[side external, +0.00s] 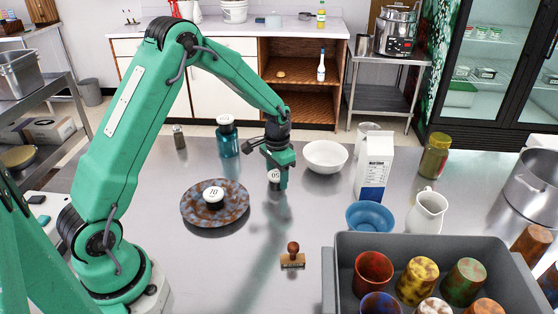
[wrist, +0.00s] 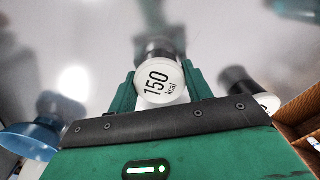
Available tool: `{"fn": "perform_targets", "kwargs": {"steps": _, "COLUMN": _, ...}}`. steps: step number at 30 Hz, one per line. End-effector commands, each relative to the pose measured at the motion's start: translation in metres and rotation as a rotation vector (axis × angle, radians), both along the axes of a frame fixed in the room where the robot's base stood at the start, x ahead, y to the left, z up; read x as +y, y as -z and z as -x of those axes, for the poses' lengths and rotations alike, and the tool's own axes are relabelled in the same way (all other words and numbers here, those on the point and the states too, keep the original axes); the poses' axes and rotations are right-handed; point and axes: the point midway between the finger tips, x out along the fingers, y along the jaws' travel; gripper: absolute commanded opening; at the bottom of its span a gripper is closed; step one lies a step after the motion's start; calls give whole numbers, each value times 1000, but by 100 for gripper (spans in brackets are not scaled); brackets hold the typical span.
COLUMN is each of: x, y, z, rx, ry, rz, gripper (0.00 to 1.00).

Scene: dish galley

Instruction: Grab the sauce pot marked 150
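The sauce pot marked 150 (wrist: 161,82) has a white lid reading "150 kcal" and a dark body, seen between the two green fingers in the wrist view. My gripper (wrist: 160,84) has one finger close against each side of it, with no clear gap. In the side external view, my gripper (side external: 281,180) points down at the steel counter around this pot (side external: 273,180), whose label is partly hidden. I cannot tell whether its base touches the counter. A similar pot with a white lid (side external: 213,194) stands on a mottled plate (side external: 232,216).
A white bowl (side external: 325,156) is close right of my gripper, with a milk carton (side external: 373,170) and blue bowl (side external: 370,217) farther right. A teal jar (side external: 229,143) stands behind left. A wooden stamp (side external: 293,257) and a grey crate of cups (side external: 343,251) are in front.

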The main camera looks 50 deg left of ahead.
Motion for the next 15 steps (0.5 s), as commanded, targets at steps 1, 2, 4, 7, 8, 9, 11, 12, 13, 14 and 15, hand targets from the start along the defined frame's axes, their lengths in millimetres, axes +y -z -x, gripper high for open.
{"fn": "perform_targets", "kwargs": {"steps": 1, "x": 0, "y": 0, "z": 0, "rx": 0, "ry": 0, "rz": 0, "gripper": 27}}
{"fn": "perform_targets", "kwargs": {"steps": 2, "x": 0, "y": 0, "z": 0, "rx": -1, "ry": 0, "rz": 0, "gripper": 27}}
{"fn": "perform_targets", "kwargs": {"steps": 4, "x": 0, "y": 0, "z": 0, "rx": -1, "ry": 0, "rz": 0, "gripper": 26}}
{"fn": "perform_targets", "kwargs": {"steps": 7, "x": 0, "y": 0, "z": 0, "rx": -1, "ry": 0, "rz": 0, "gripper": 26}}
{"fn": "perform_targets", "kwargs": {"steps": 8, "x": 0, "y": 0, "z": 0, "rx": -1, "ry": 0, "rz": 0, "gripper": 26}}
{"fn": "perform_targets", "kwargs": {"steps": 9, "x": 0, "y": -1, "z": 0, "rx": -1, "ry": 0, "rz": 0, "gripper": 26}}
{"fn": "perform_targets", "kwargs": {"steps": 11, "x": 0, "y": -2, "z": 0, "rx": -1, "ry": 0, "rz": 0, "gripper": 26}}
{"fn": "perform_targets", "kwargs": {"steps": 12, "x": 0, "y": -3, "z": 0, "rx": -1, "ry": 0, "rz": 0, "gripper": 26}}
{"fn": "perform_targets", "kwargs": {"steps": 13, "x": 0, "y": -4, "z": -1, "rx": -2, "ry": 0, "rz": 0, "gripper": 26}}
{"fn": "perform_targets", "kwargs": {"steps": 14, "x": 0, "y": -6, "z": -1, "rx": -1, "ry": 0, "rz": 0, "gripper": 26}}
{"fn": "perform_targets", "kwargs": {"steps": 15, "x": 0, "y": -8, "z": -1, "rx": -1, "ry": 0, "rz": 0, "gripper": 26}}
